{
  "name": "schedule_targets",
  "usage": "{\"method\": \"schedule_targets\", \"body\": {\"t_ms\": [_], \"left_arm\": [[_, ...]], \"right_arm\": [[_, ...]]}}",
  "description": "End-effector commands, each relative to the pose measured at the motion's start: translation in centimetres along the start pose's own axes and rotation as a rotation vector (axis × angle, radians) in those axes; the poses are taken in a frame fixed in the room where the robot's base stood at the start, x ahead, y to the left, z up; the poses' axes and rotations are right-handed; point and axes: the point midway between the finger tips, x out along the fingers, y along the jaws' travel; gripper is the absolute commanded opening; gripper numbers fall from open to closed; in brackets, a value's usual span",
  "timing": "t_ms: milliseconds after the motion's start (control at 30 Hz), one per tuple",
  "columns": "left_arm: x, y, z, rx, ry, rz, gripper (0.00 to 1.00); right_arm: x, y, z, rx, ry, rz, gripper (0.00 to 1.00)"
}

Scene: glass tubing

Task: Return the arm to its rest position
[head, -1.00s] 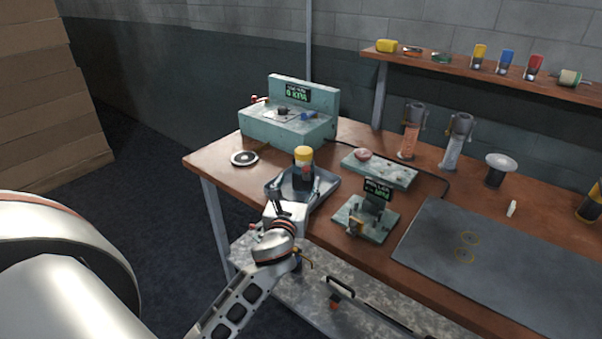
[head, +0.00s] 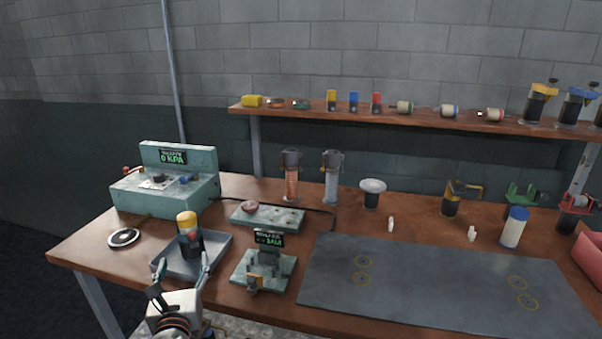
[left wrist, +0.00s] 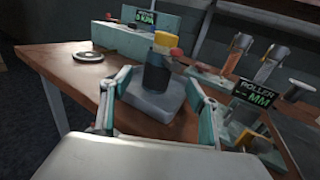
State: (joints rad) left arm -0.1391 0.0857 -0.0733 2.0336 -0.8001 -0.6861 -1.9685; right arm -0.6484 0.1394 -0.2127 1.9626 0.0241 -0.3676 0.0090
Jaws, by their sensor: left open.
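My left gripper (head: 181,279) is open and empty at the front edge of the workbench, just in front of the grey tray (head: 212,263). A dark container with a yellow cap (head: 189,236) stands upright in the tray. In the left wrist view the two fingers (left wrist: 160,105) are spread, with the yellow-capped container (left wrist: 156,72) beyond them, apart from both. Most of my left arm is out of the head view. My right gripper is not in view.
Right of the tray stands a small roller gauge (head: 264,265). A teal pressure unit (head: 168,190) and a black-and-white disc (head: 124,238) are at the left. A grey mat (head: 430,285) covers the front right. A shelf (head: 420,121) runs along the wall.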

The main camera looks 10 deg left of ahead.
Motion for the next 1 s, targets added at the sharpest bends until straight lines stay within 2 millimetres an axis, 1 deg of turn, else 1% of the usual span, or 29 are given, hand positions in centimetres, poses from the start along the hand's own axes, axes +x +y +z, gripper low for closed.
{"method": "schedule_targets", "body": {"t_ms": [67,133,267,300,467,500,600,700,800,1000], "left_arm": [[-0.6,0.5,-0.5,-0.063,0.021,0.012,0.61],[-1.5,1.2,-1.4,-0.170,0.055,0.034,0.61],[-4.0,2.9,-3.7,-0.460,0.143,0.107,0.61],[-4.9,3.4,-4.5,-0.558,0.170,0.137,0.61],[-8.9,5.3,-7.4,-0.933,0.267,0.279,0.61],[-10.0,5.6,-8.2,-1.023,0.288,0.320,0.61],[-12.8,6.4,-9.8,-1.237,0.331,0.431,0.61],[-15.3,7.0,-11.0,-1.411,0.358,0.538,0.61],[-17.3,7.4,-11.9,-1.540,0.371,0.629,0.61],[-20.5,7.9,-13.0,-1.724,0.378,0.778,0.61]], "right_arm": [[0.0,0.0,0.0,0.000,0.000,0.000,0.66],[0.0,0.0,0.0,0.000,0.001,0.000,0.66],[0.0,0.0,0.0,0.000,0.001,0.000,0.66],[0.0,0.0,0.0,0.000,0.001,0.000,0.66],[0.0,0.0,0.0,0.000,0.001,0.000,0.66],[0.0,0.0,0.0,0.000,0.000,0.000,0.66],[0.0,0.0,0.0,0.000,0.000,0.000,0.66],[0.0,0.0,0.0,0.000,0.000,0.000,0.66],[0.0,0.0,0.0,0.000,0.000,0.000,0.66],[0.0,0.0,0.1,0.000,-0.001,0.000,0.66]]}}
